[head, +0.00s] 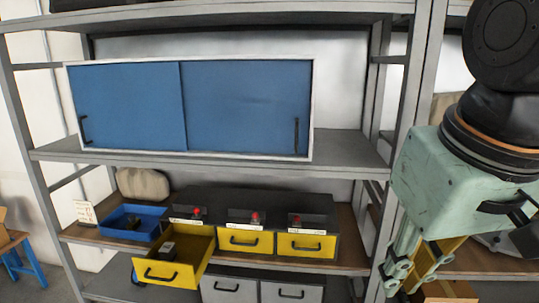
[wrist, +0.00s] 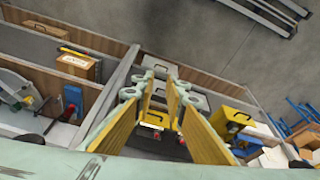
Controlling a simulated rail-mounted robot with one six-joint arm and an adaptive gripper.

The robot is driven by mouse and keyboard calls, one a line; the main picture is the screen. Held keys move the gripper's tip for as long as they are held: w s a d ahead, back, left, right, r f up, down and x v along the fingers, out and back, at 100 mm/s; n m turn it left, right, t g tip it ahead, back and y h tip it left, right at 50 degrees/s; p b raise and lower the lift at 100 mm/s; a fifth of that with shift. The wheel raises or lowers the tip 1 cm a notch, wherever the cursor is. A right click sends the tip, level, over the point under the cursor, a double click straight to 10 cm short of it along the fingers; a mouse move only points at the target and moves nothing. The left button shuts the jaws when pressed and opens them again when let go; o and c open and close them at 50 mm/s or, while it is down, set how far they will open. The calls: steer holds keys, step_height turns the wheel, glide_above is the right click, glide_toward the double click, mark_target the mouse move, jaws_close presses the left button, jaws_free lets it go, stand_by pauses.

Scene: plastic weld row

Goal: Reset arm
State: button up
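My gripper (head: 412,275) hangs at the right of the head view, pale green with yellow finger pads, in front of the shelf's right upright. In the wrist view my gripper (wrist: 161,92) has its two fingers apart with nothing held between them. Two other yellow drawers (head: 245,242) (head: 306,244) are closed. My gripper is well to the right of these drawers and apart from them.
A grey shelf rack (head: 345,145) fills the view. It holds a cabinet with blue sliding doors (head: 245,105), both closed across the front. A blue tray (head: 123,229) sits left of the drawers. A blue-legged stool (head: 14,255) stands at far left. Bare floor (wrist: 210,45) shows in the wrist view.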

steer(key=s+d+f+m, duration=0.1)
steer(key=s, duration=0.6)
steer(key=shift+d+f+t, duration=0.3)
steer(key=shift+f, duration=0.1)
